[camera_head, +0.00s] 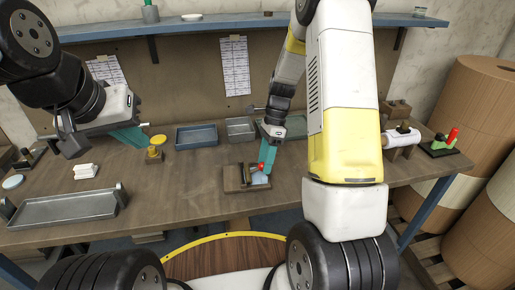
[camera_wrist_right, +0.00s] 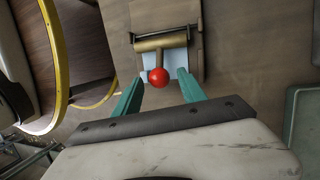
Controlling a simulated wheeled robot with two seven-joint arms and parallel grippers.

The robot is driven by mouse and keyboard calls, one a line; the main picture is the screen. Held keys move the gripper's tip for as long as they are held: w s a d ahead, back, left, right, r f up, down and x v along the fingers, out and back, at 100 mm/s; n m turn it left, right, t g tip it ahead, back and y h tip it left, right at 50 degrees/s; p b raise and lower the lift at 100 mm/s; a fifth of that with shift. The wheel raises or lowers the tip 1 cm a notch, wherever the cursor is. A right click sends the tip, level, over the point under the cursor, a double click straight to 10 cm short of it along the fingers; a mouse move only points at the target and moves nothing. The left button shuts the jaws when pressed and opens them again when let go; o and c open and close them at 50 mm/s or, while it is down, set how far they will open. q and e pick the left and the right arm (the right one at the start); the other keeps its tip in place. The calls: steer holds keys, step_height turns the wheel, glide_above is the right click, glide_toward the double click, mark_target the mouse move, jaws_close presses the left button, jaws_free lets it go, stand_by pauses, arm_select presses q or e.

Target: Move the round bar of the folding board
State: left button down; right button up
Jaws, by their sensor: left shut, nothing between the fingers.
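The folding board (camera_head: 233,185) lies on the table in the head view. In the right wrist view its brown base (camera_wrist_right: 140,14) carries a brass-coloured round bar (camera_wrist_right: 165,42) with a red ball (camera_wrist_right: 158,77) at the end of its stem. A pale blue sheet (camera_wrist_right: 150,60) lies beneath the bar. My right gripper (camera_wrist_right: 161,78) is open, with one teal finger on each side of the red ball and gaps between. In the head view it (camera_head: 266,162) points down at the board. My left gripper (camera_head: 133,140) is shut and empty above the table's left part.
A grey tray (camera_head: 65,209) lies at the front left. A blue-grey bin (camera_head: 196,137) and a yellow knob on a block (camera_head: 155,150) stand behind the board. White blocks (camera_head: 86,171) lie left. A red-handled device (camera_head: 440,146) stands far right. The table centre between is clear.

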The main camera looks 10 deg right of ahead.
steer(key=v, duration=0.7)
steer(key=shift+w+r, duration=0.15)
steer(key=shift+r, duration=0.25)
steer(key=s+r+n+t, duration=0.4)
steer(key=s+r+n, duration=0.3)
steer(key=r, duration=0.5)
steer(key=s+a+r+n+t, duration=0.1)
steer(key=s+r+n+t, duration=0.1)
steer(key=s+n, duration=0.3)
steer(key=s+a+r+n+t, duration=0.1)
steer(key=s+r+n+t, duration=0.2)
steer(key=s+n, duration=0.3)
steer(key=shift+s+r+h, duration=0.35)
steer(key=shift+s+h, duration=0.05)
steer(key=shift+s, duration=0.75)
